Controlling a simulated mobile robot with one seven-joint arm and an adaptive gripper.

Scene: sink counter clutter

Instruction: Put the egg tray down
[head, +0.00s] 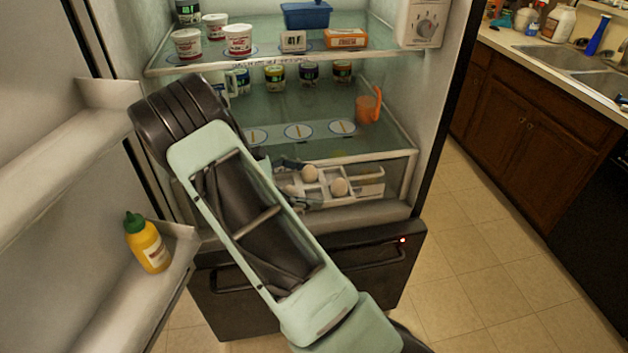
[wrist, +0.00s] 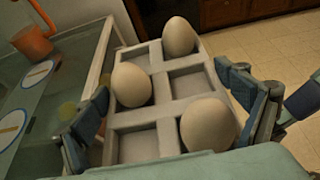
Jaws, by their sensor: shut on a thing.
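The egg tray (wrist: 159,88) is a pale grey tray with several square pockets. Three whitish eggs sit in it in the wrist view: one at the far end (wrist: 180,37), one at the left (wrist: 131,84) and one at the near right (wrist: 208,125). The other visible pockets are empty. My gripper (wrist: 166,92) has one finger on each side of the tray and is shut on it. In the head view the tray (head: 321,188) is at the low front of the open fridge, with my gripper (head: 296,186) at its left end. I cannot tell whether its underside touches anything.
A glass shelf above holds an orange cup (head: 368,105) and several jars (head: 308,73). The upper shelf holds tubs (head: 187,44) and a blue container (head: 306,15). The open door at left holds a yellow bottle (head: 148,243). Clear tiled floor lies right, before the sink counter.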

